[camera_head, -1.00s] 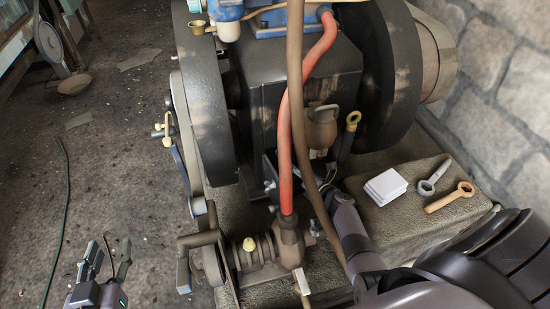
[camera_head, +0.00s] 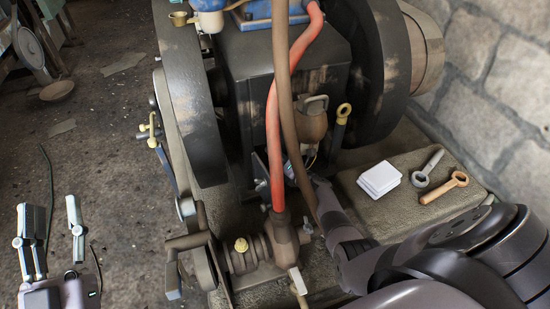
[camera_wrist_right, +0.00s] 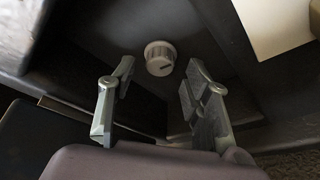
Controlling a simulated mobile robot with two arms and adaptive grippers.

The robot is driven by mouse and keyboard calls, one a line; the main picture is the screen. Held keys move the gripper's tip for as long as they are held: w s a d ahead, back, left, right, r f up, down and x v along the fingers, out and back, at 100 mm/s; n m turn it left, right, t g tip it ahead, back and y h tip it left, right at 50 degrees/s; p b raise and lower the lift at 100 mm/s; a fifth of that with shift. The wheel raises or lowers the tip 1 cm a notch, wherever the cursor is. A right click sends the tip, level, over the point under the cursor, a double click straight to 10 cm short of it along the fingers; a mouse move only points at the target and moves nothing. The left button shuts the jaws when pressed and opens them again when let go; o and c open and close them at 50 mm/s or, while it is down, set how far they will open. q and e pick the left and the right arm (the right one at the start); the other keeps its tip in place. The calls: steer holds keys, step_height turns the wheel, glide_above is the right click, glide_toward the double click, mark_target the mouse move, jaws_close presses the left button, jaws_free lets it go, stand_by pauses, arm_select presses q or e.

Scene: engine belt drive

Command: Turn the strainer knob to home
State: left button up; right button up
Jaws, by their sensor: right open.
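The strainer knob, a small pale round knob (camera_wrist_right: 160,58) with ridged sides and a short dark mark on its face, shows in the right wrist view. It sits on a dark surface. My right gripper (camera_wrist_right: 161,68) is open, with one finger to each side of the knob and visible gaps between. I cannot tell how far the fingertips are from it in depth. In the head view the right gripper is mostly hidden behind the hoses, low on the engine's front, and the knob cannot be made out. My left gripper (camera_head: 53,208) is open and empty above the floor at left.
A red hose (camera_head: 273,140) and a brown hose (camera_head: 283,90) hang before the dark engine block (camera_head: 245,115). Flywheels stand on both sides.

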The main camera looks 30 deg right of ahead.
arm_select(q)
steer(key=shift+s+r+t+h+b, duration=0.1)
steer(key=shift+s+r+t, duration=0.3)
steer(key=shift+r, duration=0.2)
steer(key=shift+s+r+t+h+b, duration=0.1)
steer(key=shift+s+r+t, duration=0.25)
steer(key=shift+r, duration=0.2)
steer(key=shift+s+r+t+h+b, duration=0.1)
steer(key=shift+s+r+t, duration=0.2)
steer(key=shift+r+t, duration=0.25)
arm_select(e)
steer(key=shift+x, duration=0.75)
jaws_close()
